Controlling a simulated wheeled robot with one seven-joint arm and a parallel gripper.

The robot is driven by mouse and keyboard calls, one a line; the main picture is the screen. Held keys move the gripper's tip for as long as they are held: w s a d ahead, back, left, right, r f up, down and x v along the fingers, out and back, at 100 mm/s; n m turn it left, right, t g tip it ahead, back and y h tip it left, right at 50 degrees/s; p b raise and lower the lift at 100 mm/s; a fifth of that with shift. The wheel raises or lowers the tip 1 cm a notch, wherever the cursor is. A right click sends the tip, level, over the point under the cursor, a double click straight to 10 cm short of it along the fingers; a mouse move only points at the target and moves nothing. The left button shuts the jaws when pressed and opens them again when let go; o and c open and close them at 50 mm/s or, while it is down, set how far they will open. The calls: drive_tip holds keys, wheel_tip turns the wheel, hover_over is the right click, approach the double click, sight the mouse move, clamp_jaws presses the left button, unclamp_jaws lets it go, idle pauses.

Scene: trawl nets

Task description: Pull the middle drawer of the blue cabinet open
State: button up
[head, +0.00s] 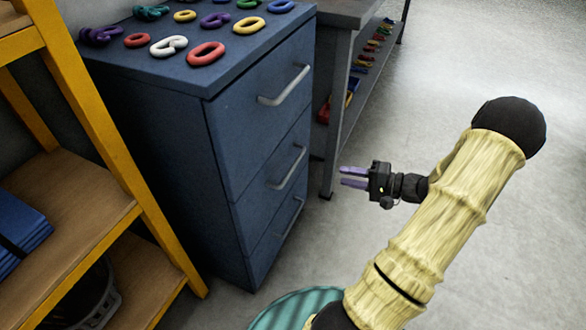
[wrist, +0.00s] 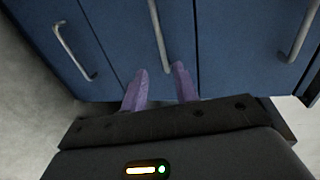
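The blue cabinet (head: 172,105) stands left of centre in the head view, with three drawers stacked on its front. The middle drawer (head: 255,165) is flush with the front, and its grey bar handle (head: 288,168) faces my arm. My gripper (head: 341,177) has two purple fingers, spread apart and empty. It points at the cabinet front from the right, with a gap to the handle in the head view. In the wrist view, the drawers appear side by side, and the middle handle (wrist: 159,36) lies just beyond and between the fingertips (wrist: 160,70).
Coloured rings and links (head: 205,53) lie on the cabinet top. A yellow-framed shelf (head: 105,130) stands close on the left. A grey bench (head: 340,95) with items on its lower shelf is behind. A teal striped round object (head: 290,310) is at the bottom. The floor on the right is clear.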

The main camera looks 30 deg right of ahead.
sight(293, 165)
drive_tip(key=b+x, duration=0.6)
drive_tip(key=x, duration=1.1)
drive_tip(key=shift+w+a, duration=0.15)
drive_tip(key=shift+w, duration=0.05)
clamp_jaws()
